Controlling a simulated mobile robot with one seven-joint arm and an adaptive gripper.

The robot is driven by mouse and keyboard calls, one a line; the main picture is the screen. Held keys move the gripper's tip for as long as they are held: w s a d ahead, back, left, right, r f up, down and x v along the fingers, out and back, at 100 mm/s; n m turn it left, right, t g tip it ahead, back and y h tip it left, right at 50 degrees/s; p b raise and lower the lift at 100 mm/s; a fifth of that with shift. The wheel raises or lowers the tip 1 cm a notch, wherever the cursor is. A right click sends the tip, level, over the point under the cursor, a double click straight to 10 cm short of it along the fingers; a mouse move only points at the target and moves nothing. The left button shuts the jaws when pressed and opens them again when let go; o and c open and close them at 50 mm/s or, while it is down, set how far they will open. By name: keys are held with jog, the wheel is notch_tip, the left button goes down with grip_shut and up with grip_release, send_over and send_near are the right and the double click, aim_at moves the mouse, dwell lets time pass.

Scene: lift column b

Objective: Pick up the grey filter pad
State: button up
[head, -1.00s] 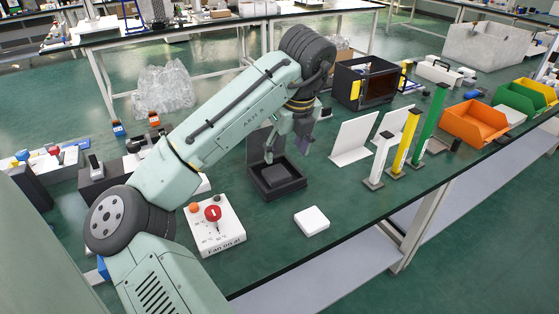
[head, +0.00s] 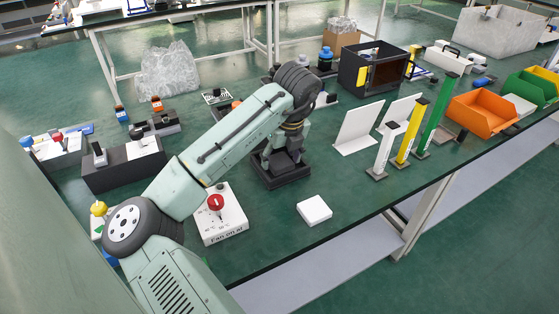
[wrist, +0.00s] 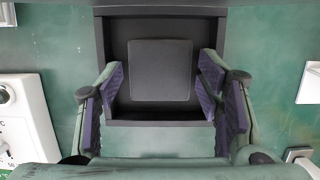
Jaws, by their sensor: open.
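The grey filter pad (wrist: 160,69) is a dark square with rounded corners. It lies flat inside a black square tray (wrist: 163,116), with bare tray floor around it. My gripper (wrist: 163,88) is open above the tray, with one purple-padded finger on each side of the pad's near part in the wrist view. I see no contact with the pad, and the height gap is hard to tell. In the head view my gripper (head: 287,155) is over the tray (head: 283,183) and hides most of the pad.
A white control box with a red knob (head: 216,203) stands left of the tray. A white block (head: 314,210) lies in front. White angled panels (head: 357,130) and several coloured posts (head: 411,133) stand to the right. Bare green tabletop lies between the block and the posts.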

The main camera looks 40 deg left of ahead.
jog(key=shift+a+f, duration=0.1)
jog(key=shift+f, duration=0.15)
jog(key=shift+c, duration=0.4)
jog(key=c, duration=0.5)
